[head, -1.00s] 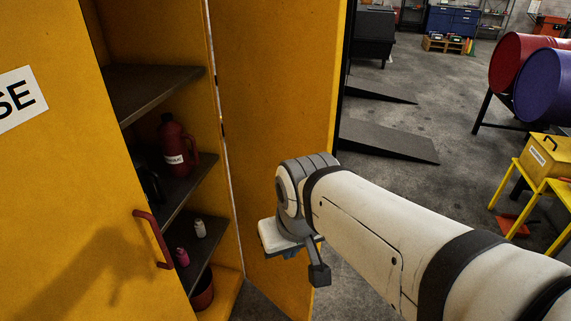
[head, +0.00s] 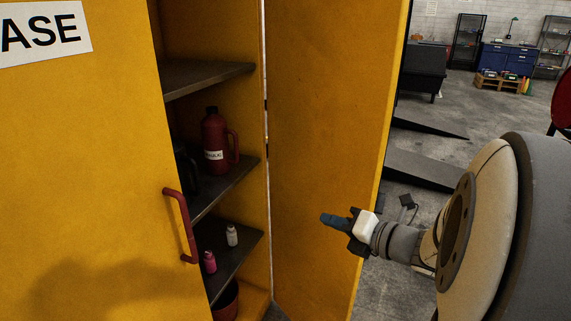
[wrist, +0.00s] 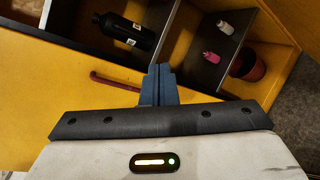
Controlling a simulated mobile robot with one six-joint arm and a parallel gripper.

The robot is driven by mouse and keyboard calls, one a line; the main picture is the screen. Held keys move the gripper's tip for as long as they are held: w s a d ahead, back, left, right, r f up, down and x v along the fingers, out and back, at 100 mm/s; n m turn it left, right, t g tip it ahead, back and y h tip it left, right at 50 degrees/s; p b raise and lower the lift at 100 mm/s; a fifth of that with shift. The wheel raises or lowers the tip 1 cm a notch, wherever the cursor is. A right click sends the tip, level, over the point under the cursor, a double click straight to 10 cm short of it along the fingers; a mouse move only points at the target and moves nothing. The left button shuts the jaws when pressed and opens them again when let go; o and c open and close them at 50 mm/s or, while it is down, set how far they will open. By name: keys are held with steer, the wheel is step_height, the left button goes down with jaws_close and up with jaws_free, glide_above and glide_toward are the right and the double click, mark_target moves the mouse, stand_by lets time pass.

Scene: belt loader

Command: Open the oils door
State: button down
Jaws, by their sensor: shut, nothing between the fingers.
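A yellow cabinet has a left door (head: 85,170) with a sign ending in "ASE" and a red bar handle (head: 181,225). This door covers the left side of the cabinet. The right door (head: 325,130) stands swung open, and shelves show between the two. My gripper (head: 328,219) is shut and empty, in front of the open right door and pointing left toward the cabinet. In the wrist view my shut blue fingers (wrist: 160,72) show near the red handle (wrist: 115,83), with no contact that I can make out.
A red labelled jug (head: 215,145) and a dark container stand on a shelf. Small white (head: 232,236) and pink (head: 210,262) bottles stand lower, above a red bucket (head: 226,301). Dark ramps (head: 425,167) lie on the floor beyond the right door.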

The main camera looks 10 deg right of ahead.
mark_target(361, 186)
steer(key=w+d+f+m+t+h+b, duration=0.2)
steer(key=d+m+t+h, duration=0.3)
steer(key=d+m, duration=0.6)
steer(key=shift+w+d+r+p, duration=0.1)
steer(key=shift+w+d+p, duration=0.1)
steer(key=shift+w+p, duration=1.75)
steer(key=shift+w+d+r+p, duration=0.1)
steer(key=shift+w+d+p, duration=0.1)
steer(key=shift+w+p, duration=1.8)
steer(key=shift+w+d+r+p, duration=0.1)
steer(key=shift+w+d+p, duration=0.1)
steer(key=shift+w+p, duration=1.75)
steer(key=shift+s, duration=0.25)
